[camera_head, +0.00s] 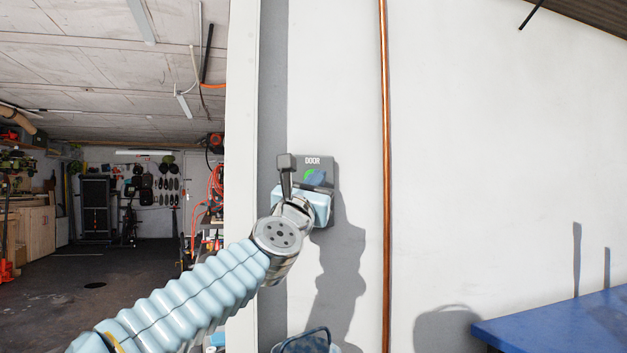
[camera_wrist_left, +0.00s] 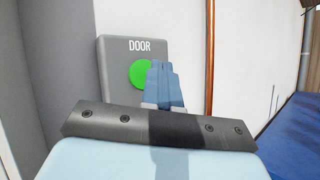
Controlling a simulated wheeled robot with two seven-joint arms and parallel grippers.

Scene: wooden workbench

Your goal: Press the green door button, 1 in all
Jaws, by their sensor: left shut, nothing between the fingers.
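The green door button (camera_head: 309,174) sits on a grey box marked DOOR (camera_head: 328,163), fixed to the wall. My left gripper (camera_head: 318,178) is in front of the box, its blue fingers shut with nothing between them. The fingers hide the right part of the button. In the left wrist view the green button (camera_wrist_left: 140,74) shows as a round disc, and the shut fingertips (camera_wrist_left: 161,68) overlap its right edge. I cannot tell whether they touch it. My right gripper is not in view.
A copper pipe (camera_head: 385,200) runs down the wall right of the box. A blue table (camera_head: 570,325) stands at the lower right. A doorway on the left opens onto a garage with shelves and a dark floor (camera_head: 110,285). A blue-rimmed object (camera_head: 306,335) shows at the bottom edge.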

